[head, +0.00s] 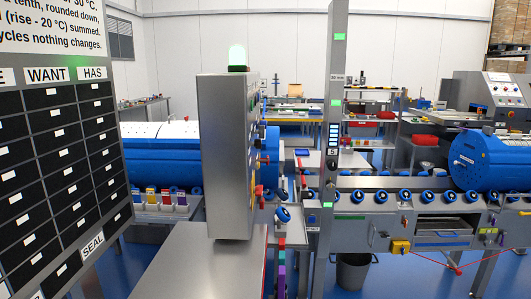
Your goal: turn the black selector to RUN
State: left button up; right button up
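A small dark round knob (331,165) sits on a tall grey post right of centre, below a small blue display. It may be the black selector, but its pointer and any RUN label are too small to read. A grey control cabinet (225,155) with a lit green lamp on top stands left of the post. Its face with buttons and red parts is seen nearly edge-on, so a selector there cannot be made out. Neither of my grippers is in view.
A large board (62,140) of black slots fills the left edge. A grey flat top (195,270) lies below the cabinet. Blue drums and a grey bench with blue rollers stand behind. A dark bin (354,273) stands on the blue floor, and a red line crosses at lower right.

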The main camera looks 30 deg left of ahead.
aim_at(257, 144)
jog(key=i+l+u, duration=0.15)
jog(key=u, duration=0.35)
jog(key=i+l+u, duration=0.25)
jog(key=u, duration=0.2)
jog(key=i+l+u, duration=0.25)
jog(key=u, duration=0.25)
jog(key=l, duration=0.1)
